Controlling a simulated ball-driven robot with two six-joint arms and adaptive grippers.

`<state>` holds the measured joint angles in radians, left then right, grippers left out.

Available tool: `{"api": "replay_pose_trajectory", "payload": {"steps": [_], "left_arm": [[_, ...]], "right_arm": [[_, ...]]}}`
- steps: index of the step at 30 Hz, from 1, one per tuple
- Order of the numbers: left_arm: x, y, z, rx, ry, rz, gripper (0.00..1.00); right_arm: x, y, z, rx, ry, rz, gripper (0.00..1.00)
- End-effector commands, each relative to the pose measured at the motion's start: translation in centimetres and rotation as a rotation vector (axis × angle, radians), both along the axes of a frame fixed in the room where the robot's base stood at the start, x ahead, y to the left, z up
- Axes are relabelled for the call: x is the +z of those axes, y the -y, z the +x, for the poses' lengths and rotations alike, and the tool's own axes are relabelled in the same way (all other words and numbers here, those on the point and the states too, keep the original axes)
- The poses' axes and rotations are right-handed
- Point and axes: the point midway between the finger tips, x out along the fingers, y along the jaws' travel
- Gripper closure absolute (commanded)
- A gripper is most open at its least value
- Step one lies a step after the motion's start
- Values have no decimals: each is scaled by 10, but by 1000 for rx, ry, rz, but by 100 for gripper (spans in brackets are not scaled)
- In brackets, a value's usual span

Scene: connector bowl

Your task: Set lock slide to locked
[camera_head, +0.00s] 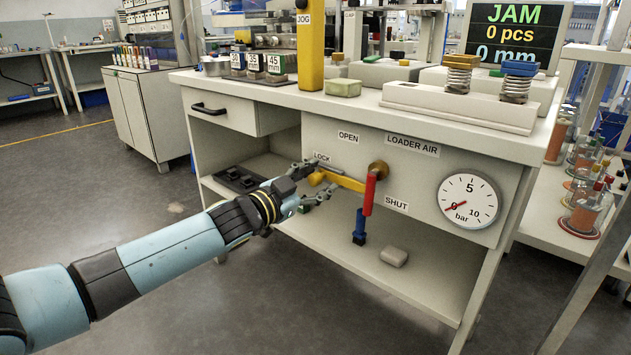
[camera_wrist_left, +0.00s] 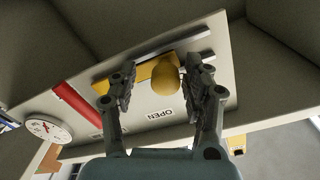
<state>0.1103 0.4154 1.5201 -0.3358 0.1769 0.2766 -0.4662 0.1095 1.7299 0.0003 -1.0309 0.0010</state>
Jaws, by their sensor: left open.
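The lock slide is a yellow bar (camera_head: 347,181) with a rounded yellow knob (camera_head: 316,178) at its left end, on the front panel by the LOCK label (camera_head: 322,158). Its right end reaches close to the red valve handle (camera_head: 369,194); whether they touch I cannot tell. The handle hangs down from a brass hub (camera_head: 378,169) toward the SHUT label (camera_head: 397,205). My left gripper (camera_head: 314,182) is open at the knob. In the left wrist view the knob (camera_wrist_left: 166,78) sits between the open fingers (camera_wrist_left: 160,82), nearer the right one. Part of the bar (camera_wrist_left: 140,75) is behind the left finger.
A pressure gauge (camera_head: 468,201) is right of the valve; its red needle points near 0. Below are a blue plug-like piece (camera_head: 360,228) and a grey block (camera_head: 394,256) on the lower shelf (camera_head: 420,284). A drawer (camera_head: 219,109) is at upper left. The OPEN label (camera_head: 348,137) is above.

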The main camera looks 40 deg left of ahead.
Motion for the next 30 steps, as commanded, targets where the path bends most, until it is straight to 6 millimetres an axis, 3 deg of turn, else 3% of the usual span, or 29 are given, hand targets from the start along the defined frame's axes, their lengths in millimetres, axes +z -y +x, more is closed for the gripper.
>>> {"api": "replay_pose_trajectory", "payload": {"steps": [8, 24, 30], "left_arm": [[-1, -2, -17, 0, -1, 0, 51], [-2, -9, -102, -4, -4, 0, 51], [-1, -11, -118, -2, -2, 0, 51]], "right_arm": [[0, 0, 0, 1, 0, 0, 60], [0, 0, 0, 0, 0, 0, 60], [0, 0, 0, 0, 0, 0, 60]]}}
